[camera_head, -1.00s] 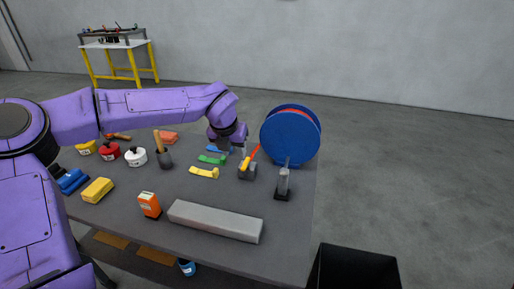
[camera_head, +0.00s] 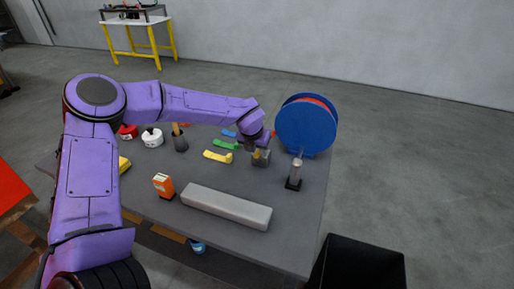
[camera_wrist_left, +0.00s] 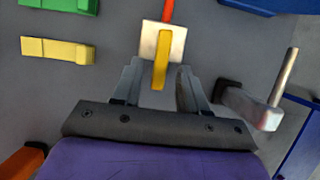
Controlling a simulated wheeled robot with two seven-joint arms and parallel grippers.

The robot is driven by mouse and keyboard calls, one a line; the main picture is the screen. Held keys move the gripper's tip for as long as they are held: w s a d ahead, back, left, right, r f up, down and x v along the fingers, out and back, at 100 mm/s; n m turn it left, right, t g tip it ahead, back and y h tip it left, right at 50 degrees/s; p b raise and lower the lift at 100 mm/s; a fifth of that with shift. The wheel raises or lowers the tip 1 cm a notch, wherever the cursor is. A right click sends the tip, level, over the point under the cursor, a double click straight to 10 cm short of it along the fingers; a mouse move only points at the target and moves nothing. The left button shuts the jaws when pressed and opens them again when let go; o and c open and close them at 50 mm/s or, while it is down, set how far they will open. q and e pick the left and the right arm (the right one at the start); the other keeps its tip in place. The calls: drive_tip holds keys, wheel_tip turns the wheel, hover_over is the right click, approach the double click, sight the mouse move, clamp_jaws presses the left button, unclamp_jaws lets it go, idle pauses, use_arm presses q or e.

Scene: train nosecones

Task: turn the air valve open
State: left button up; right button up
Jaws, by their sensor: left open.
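My right gripper is in neither view.
Yellow (camera_head: 217,156) and green (camera_head: 226,144) pieces lie left. A long grey bar (camera_head: 226,206) lies in front. A black bin (camera_head: 358,262) is beyond the table.

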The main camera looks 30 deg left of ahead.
use_arm(q)
clamp_jaws()
drive_tip(key=shift+f, duration=0.1)
